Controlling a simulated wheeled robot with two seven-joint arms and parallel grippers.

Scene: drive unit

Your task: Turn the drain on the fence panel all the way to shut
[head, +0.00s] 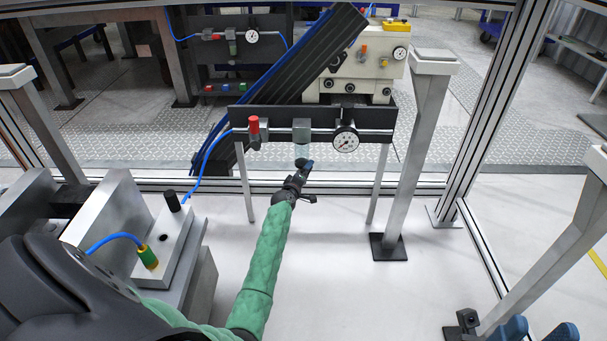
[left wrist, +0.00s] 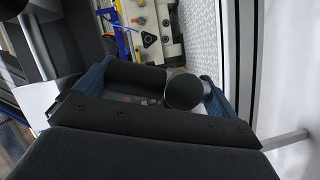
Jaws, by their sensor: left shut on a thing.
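The fence panel (head: 285,115) is a dark plate on two light legs in front of me. It carries a red-handled valve (head: 253,127), a grey block with a bowl (head: 301,130) and a round gauge (head: 345,140). The drain is at the underside of the bowl, mostly hidden by my left gripper (head: 303,165). In the left wrist view a round dark knob (left wrist: 184,92) shows between the blue fingers, close to the right one; my left gripper is shut on it. The knob's turn angle cannot be read. My right gripper (head: 539,330) is at the bottom right, its blue fingertips apart and empty.
A blue hose (head: 207,160) runs to the panel's left side. A grey machine block (head: 175,240) stands at left. A slanted metal post (head: 420,150) stands right of the panel. The white floor (head: 340,280) is clear between them.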

